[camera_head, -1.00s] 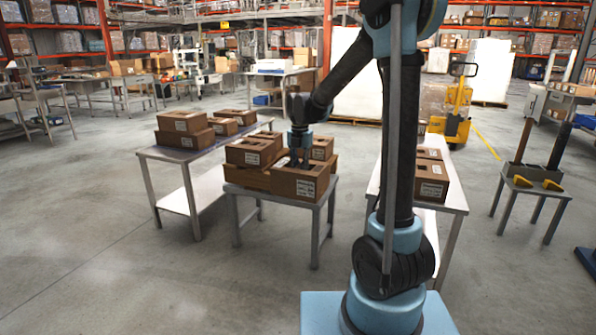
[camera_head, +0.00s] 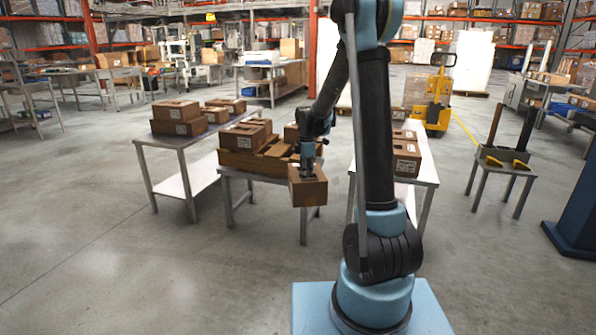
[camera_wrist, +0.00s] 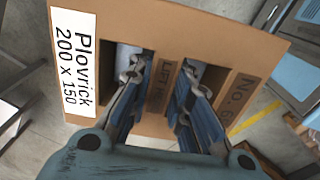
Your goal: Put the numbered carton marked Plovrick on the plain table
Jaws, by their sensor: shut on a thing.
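The Plovrick carton (camera_head: 308,193) is a brown box held in the air at the near right side of the middle table (camera_head: 240,175). In the wrist view the carton (camera_wrist: 215,45) shows a white label reading Plovrick 200 x 150, a "No. 6" print that is partly covered, and two hand slots. My gripper (camera_wrist: 160,78) is shut on the strip between the slots, one finger in each. In the head view my gripper (camera_head: 308,170) is above the carton. Which table is the plain one, I cannot tell.
The middle table holds a wooden tray (camera_head: 240,161) and several cartons. The left table (camera_head: 160,140) and the right white table (camera_head: 425,177) also hold cartons. A small stand (camera_head: 512,170) is at the right, near a dark blue object (camera_head: 580,205). Open floor lies in front.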

